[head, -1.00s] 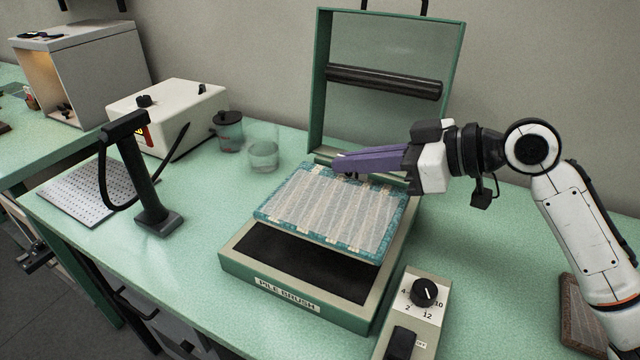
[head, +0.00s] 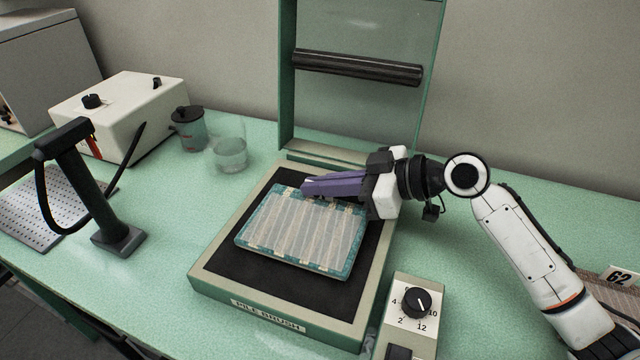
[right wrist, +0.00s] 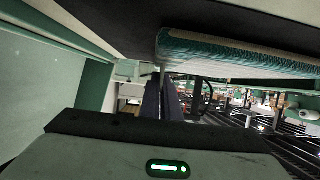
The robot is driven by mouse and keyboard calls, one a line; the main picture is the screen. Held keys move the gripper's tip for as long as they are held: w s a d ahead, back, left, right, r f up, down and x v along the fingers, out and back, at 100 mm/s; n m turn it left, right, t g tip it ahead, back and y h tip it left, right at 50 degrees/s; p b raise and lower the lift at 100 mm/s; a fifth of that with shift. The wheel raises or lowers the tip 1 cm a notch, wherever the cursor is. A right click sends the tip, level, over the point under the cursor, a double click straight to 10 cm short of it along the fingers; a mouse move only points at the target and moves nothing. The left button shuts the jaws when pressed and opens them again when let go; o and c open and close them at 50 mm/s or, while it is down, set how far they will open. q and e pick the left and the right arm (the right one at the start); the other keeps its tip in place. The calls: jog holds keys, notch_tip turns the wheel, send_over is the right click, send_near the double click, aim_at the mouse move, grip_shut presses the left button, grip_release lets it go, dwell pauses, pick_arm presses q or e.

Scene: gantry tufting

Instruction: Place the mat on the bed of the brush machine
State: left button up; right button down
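The mat (head: 300,232) is a pale striped rectangle with teal edges and small beige marks along its borders. In the head view it lies flat over the black bed (head: 230,267) of the brush machine, with bare bed showing around it. I cannot tell whether its underside touches the bed. My right gripper (head: 304,187) reaches in from the right, its purple fingers close together on the mat's back edge, seemingly shut on it. The right wrist view shows the mat's teal edge (right wrist: 240,53) beside the fingers (right wrist: 160,98); the grip itself is hidden. My left gripper is out of view.
The machine's green lid (head: 360,105) with its dark roller stands raised behind the bed. A dial box (head: 412,312) stands at the front right. A black handled tool (head: 90,195), a white box (head: 120,115), a lidded jar (head: 190,130) and a clear beaker (head: 230,152) stand to the left.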

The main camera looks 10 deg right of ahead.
jog(key=shift+f, duration=0.2)
jog(key=c, duration=2)
grip_release()
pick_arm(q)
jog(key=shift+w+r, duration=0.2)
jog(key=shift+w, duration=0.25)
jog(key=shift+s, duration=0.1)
pick_arm(e)
jog(key=shift+r, duration=0.1)
